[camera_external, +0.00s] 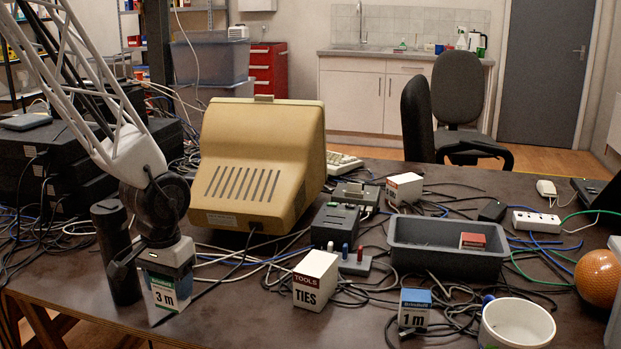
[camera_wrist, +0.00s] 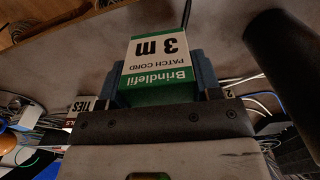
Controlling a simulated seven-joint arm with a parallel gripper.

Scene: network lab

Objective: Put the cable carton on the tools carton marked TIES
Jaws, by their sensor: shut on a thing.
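A white cable carton (camera_external: 164,293) with a green band, marked 3 m, is held in my gripper (camera_external: 166,262) at the front left of the table. The wrist view shows the carton (camera_wrist: 160,62) upside down, reading PATCH CORD, between the two blue fingers. I cannot tell whether its base touches the table. The tools carton marked TIES (camera_external: 316,280), white with a red band, stands upright to the right of my gripper. Part of the TIES carton shows at the left of the wrist view (camera_wrist: 80,105). Its top looks bare.
A black cylinder (camera_external: 116,252) stands close left of my gripper. A beige monitor (camera_external: 262,150) is behind. A blue-topped 1 m carton (camera_external: 414,310), a white mug (camera_external: 516,325) and a grey tray (camera_external: 440,262) holding a red-topped box are right. Loose cables surround the TIES carton.

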